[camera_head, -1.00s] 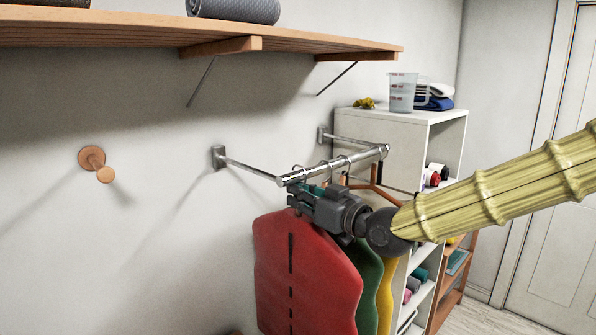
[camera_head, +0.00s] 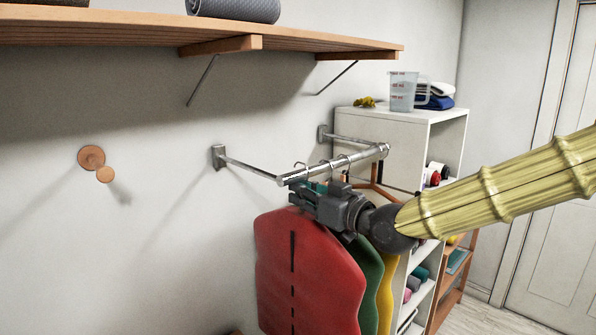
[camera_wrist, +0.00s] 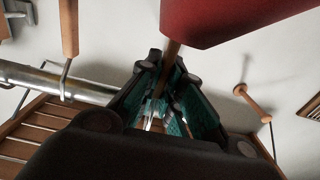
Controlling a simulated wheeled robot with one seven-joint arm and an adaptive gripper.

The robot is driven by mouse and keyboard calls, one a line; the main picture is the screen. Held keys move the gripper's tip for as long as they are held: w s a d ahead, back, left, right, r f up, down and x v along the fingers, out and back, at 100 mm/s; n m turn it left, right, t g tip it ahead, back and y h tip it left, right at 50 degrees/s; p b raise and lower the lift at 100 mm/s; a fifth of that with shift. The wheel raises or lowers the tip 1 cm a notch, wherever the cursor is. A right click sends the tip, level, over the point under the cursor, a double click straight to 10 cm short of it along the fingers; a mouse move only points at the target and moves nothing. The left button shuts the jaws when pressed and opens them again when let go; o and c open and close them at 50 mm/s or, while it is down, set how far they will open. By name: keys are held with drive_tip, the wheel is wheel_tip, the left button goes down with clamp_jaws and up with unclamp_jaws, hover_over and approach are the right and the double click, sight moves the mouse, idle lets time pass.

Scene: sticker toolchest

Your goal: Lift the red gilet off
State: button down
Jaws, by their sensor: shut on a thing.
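The red gilet (camera_head: 305,270) hangs in front, nearest the free end of the metal rail (camera_head: 325,170). A wooden hanger (camera_wrist: 172,50) carries it, and the gilet's red edge (camera_wrist: 235,14) fills the top of the wrist view. My gripper (camera_head: 312,192) is just below the rail, at the top of the gilet. Its teal-padded fingers (camera_wrist: 165,105) are shut on the hanger. A hook shows by the rail's end above my gripper, but I cannot tell whether it still bears on the rail.
A green gilet (camera_head: 370,285) and a yellow gilet (camera_head: 387,295) hang close behind the red one. A wooden shelf (camera_head: 130,27) runs above, and a wooden peg (camera_head: 105,174) sticks out from the wall.

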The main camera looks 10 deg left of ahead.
drive_tip(key=shift+d+r, duration=0.2)
drive_tip(key=shift+r, duration=0.15)
drive_tip(key=shift+s+d, duration=0.3)
drive_tip(key=shift+d, duration=0.15)
drive_tip(key=shift+s+d+r, duration=0.1)
drive_tip(key=shift+d, duration=0.1)
drive_tip(key=shift+v, duration=0.85)
drive_tip(key=shift+s+d+r, duration=0.1)
drive_tip(key=shift+s, duration=0.15)
drive_tip(key=shift+b, duration=0.3)
drive_tip(key=shift+d+f, duration=0.15)
drive_tip(key=shift+f, duration=0.1)
drive_tip(key=shift+s, duration=0.1)
